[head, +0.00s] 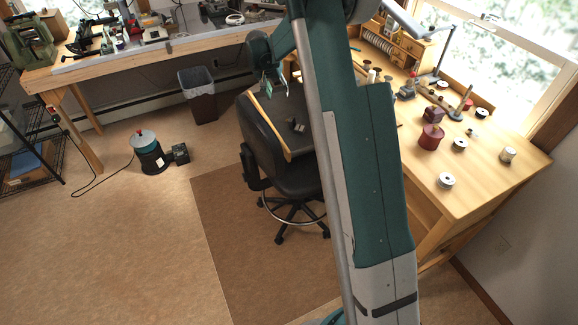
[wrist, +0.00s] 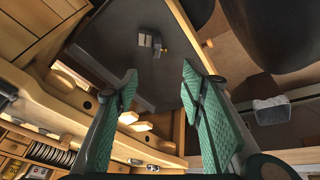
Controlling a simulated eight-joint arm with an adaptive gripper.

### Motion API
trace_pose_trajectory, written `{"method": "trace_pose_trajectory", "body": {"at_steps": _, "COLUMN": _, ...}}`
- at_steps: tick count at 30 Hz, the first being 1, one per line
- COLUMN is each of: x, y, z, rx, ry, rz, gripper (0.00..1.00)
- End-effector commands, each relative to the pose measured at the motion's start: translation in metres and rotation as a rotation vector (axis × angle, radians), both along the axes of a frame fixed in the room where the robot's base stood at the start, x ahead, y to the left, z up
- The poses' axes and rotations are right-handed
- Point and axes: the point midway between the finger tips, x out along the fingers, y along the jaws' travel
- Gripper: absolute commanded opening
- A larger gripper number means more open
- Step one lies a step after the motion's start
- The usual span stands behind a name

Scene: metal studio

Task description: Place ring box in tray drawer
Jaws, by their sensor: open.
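The tray drawer (head: 279,109) is pulled out from the jeweller's bench, with a dark inside and a pale wooden front rim; its dark floor also shows in the wrist view (wrist: 115,45). A small dark object with pale grey faces (head: 298,126) lies on that floor and also shows in the wrist view (wrist: 146,41). It looks like the ring box, but it is too small to be sure. My gripper (head: 269,84) is above the far part of the drawer. In the wrist view its green-padded fingers (wrist: 160,76) are apart and empty, clear of the small object.
The wooden bench top (head: 480,190) at right carries spools, a dark red box (head: 433,115) and a red round container (head: 431,138). A black chair (head: 290,180) stands against the drawer. A waste bin (head: 198,95) is farther back. My arm hides part of the bench.

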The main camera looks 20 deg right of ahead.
Motion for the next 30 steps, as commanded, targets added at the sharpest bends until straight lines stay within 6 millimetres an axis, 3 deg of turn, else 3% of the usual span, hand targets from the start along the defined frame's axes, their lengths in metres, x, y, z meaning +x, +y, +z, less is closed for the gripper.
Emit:
{"method": "trace_pose_trajectory", "body": {"at_steps": 3, "x": -0.017, "y": 0.011, "z": 0.027, "rx": 0.006, "ry": -0.008, "rz": 0.027, "gripper": 0.4}}
{"method": "trace_pose_trajectory", "body": {"at_steps": 15, "x": -0.078, "y": 0.045, "z": 0.101, "rx": 0.021, "ry": -0.032, "rz": 0.12, "gripper": 0.4}}
{"method": "trace_pose_trajectory", "body": {"at_steps": 30, "x": -0.168, "y": 0.085, "z": 0.173, "rx": 0.036, "ry": -0.068, "rz": 0.234, "gripper": 0.4}}
